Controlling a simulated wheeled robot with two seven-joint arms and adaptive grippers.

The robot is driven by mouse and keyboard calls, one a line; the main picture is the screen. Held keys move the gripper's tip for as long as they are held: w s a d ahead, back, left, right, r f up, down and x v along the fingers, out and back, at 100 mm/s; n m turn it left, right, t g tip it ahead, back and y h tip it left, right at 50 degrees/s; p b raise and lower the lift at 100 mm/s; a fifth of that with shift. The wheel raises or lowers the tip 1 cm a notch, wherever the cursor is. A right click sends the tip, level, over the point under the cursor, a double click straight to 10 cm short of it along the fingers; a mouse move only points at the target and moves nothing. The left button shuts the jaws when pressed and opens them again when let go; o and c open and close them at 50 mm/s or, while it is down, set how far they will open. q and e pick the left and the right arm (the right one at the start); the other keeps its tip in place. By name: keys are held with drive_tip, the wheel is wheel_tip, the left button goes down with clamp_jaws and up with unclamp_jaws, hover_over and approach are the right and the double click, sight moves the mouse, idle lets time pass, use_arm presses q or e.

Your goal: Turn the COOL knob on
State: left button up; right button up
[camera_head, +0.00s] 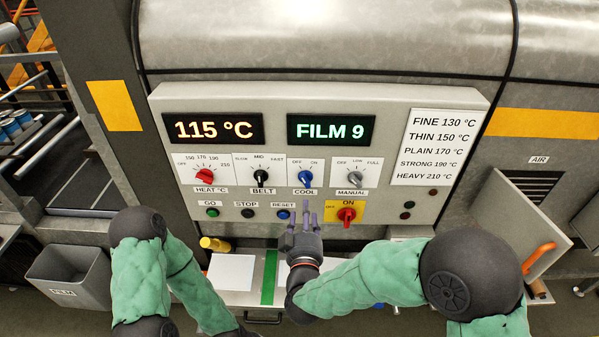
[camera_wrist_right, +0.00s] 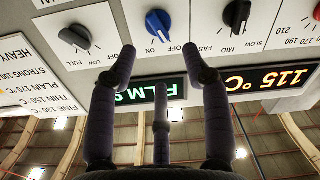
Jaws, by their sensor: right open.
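The blue COOL knob (camera_head: 305,178) is on the grey control panel (camera_head: 262,96), between the BELT and MANUAL knobs. It also shows in the right wrist view (camera_wrist_right: 158,24), upside down, with its white pointer toward OFF. My right gripper (camera_head: 301,215) is open and empty, below the COOL knob in the head view, near the RESET button. In the right wrist view its fingers (camera_wrist_right: 161,72) are spread, with the knob beyond the gap between them and apart from them. My left arm is at the lower left; its gripper is not in view.
The red HEAT knob (camera_head: 204,175), black BELT knob (camera_head: 261,177) and grey MANUAL knob (camera_head: 355,179) share the row. A red switch on yellow (camera_head: 347,215) is right of my right gripper. A shelf with white paper (camera_head: 231,271) lies below the panel.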

sight(306, 181)
drive_tip(key=w, duration=0.3)
drive_tip(key=w+p, duration=0.1)
drive_tip(key=w, duration=0.3)
drive_tip(key=w+r+p, duration=0.1)
drive_tip(key=w, duration=0.2)
drive_tip(key=shift+w+d, duration=0.15)
drive_tip(key=shift+w, duration=0.2)
drive_tip(key=shift+c, duration=0.3)
clamp_jaws()
